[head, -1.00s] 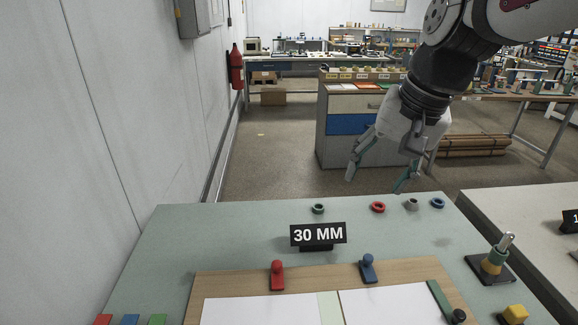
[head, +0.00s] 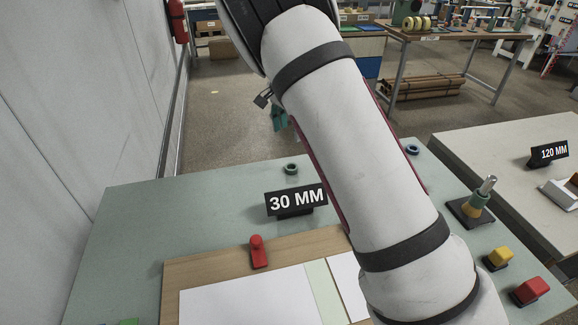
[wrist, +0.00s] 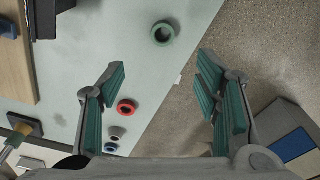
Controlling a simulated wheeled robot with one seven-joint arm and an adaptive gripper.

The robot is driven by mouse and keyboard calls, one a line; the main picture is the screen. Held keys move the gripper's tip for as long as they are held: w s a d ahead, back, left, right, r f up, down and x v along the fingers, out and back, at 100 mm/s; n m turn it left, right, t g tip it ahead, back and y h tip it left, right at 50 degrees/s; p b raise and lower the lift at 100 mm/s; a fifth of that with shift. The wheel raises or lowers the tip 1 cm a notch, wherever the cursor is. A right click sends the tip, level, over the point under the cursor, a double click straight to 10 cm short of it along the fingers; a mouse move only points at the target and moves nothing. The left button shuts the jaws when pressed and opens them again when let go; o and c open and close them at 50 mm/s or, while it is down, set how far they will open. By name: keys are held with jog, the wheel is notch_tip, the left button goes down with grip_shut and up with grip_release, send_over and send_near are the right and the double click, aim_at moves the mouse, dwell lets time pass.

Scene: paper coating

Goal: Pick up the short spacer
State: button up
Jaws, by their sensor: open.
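Several small ring-shaped pieces lie near the table's far edge; no label shows which is the short spacer. A dark green ring (head: 291,169) lies behind the 30 MM sign. In the wrist view this green ring (wrist: 162,33) is beyond the fingertips, between their lines. A red ring (wrist: 127,107) is beside the left finger, then a grey ring (wrist: 116,132) and a blue ring (wrist: 111,147). My arm hides the red and grey ones in the head view; the blue ring (head: 412,150) shows there. My gripper (wrist: 160,75) is open and empty, above the table's far edge.
The 30 MM sign (head: 296,201) stands on the green table (head: 140,230) near the wooden board (head: 200,265) with its red knob (head: 258,252). A post on a dark base (head: 480,205) and yellow and red blocks are at right. Floor lies beyond the table edge.

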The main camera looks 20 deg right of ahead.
aim_at(291, 164)
jog(key=f, duration=0.4)
jog(key=f+b, duration=0.1)
jog(key=f, duration=0.4)
jog(key=w+d+f, duration=0.1)
jog(key=f, duration=0.4)
jog(key=shift+f+b, duration=0.2)
jog(key=shift+b, duration=0.2)
jog(key=shift+r, duration=0.1)
jog(key=c, duration=1.2)
